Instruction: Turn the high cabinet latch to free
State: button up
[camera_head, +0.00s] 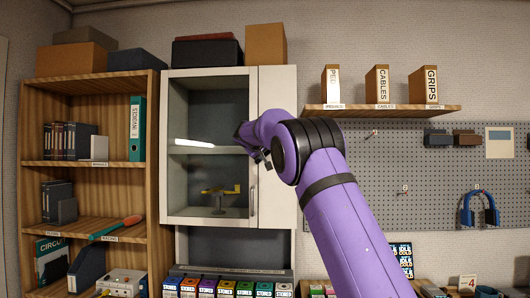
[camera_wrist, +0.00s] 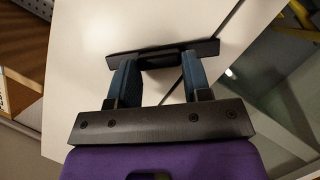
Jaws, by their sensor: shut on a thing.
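The high cabinet (camera_head: 276,105) is white with a glass door, mounted on the wall in the head view. Its white front also shows in the wrist view (camera_wrist: 85,70). A dark latch bar (camera_wrist: 160,54) lies across the white front in the wrist view, slightly tilted. My gripper (camera_wrist: 158,76) has its two blue-grey fingers against the latch and is shut on it. In the head view my gripper (camera_head: 262,160) is at the door's right edge, partly covered by my purple arm. The latch is hidden there.
A thin vertical handle (camera_head: 253,201) is on the door below my gripper. A yellow model plane (camera_head: 220,191) stands behind the glass. A wooden shelf (camera_head: 380,110) with boxes is to the right, a bookcase (camera_head: 152,190) to the left. Small boxes line the area below.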

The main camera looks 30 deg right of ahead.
jog(key=shift+w+a+f+n+h, duration=0.15)
jog(key=shift+n+h, duration=0.5)
jog(key=shift+n, duration=0.65)
jog(key=shift+s+f+n+h, duration=0.1)
jog(key=shift+f+n+h, duration=0.1)
jog(key=shift+n+h, duration=0.8)
jog(key=shift+w+a+f+n+h, duration=0.1)
jog(key=shift+f+n+h, duration=0.2)
jog(key=shift+n, duration=1.3)
jog(key=shift+r, duration=0.1)
jog(key=o, duration=0.9)
jog(key=v, duration=1)
jog(key=shift+s+a, duration=0.3)
